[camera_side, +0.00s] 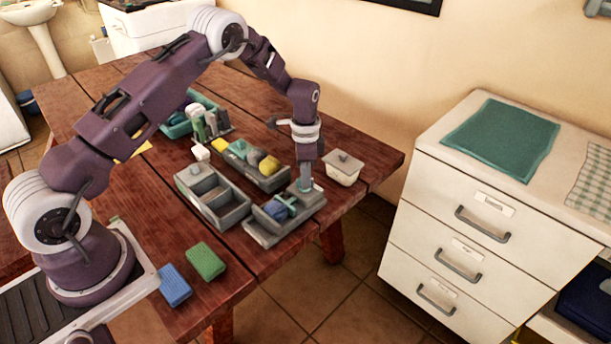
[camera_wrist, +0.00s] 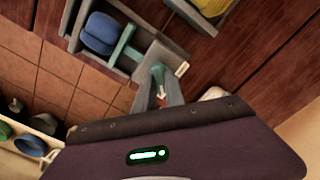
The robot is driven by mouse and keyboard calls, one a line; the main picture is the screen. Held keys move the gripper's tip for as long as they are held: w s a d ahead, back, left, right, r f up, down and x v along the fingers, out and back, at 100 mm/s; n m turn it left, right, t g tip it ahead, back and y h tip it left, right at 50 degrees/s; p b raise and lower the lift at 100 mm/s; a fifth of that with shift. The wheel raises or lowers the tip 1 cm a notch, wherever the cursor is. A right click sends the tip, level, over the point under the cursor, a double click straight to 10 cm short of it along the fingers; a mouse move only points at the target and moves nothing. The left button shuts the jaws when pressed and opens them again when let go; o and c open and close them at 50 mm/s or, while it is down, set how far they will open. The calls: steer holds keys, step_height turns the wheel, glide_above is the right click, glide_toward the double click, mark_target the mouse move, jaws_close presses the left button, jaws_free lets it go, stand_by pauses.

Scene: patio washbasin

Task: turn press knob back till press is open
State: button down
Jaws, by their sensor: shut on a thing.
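The press is a grey open-topped frame (camera_side: 268,239) near the table's right edge; it also shows in the wrist view (camera_wrist: 148,45). A blue sponge (camera_side: 275,210) lies in its well, also in the wrist view (camera_wrist: 101,33). A teal T-shaped bar (camera_wrist: 125,46) reaches from the knob end to beside the sponge; I cannot tell whether they touch. The teal knob (camera_wrist: 158,71) sits on the press's end block, beside a small white label. My gripper (camera_side: 304,183) points down from above, shut on the knob; its fingers (camera_wrist: 158,92) partly hide it.
A lidded white pot (camera_side: 343,170) stands right of the press. A grey divided box (camera_side: 213,196) is to the left, and a tray of coloured sponges (camera_side: 252,160) lies behind. Green (camera_side: 206,261) and blue (camera_side: 174,285) sponges lie at the front. A white drawer cabinet (camera_side: 490,220) stands right.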

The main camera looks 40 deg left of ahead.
steer(key=n, duration=0.3)
steer(key=shift+n, duration=0.3)
steer(key=n, duration=0.4)
steer(key=shift+n, duration=0.3)
steer(key=n, duration=0.4)
steer(key=shift+a+n, duration=0.1)
steer(key=shift+n, duration=1.9)
steer(key=c, duration=1.4)
jaws_free()
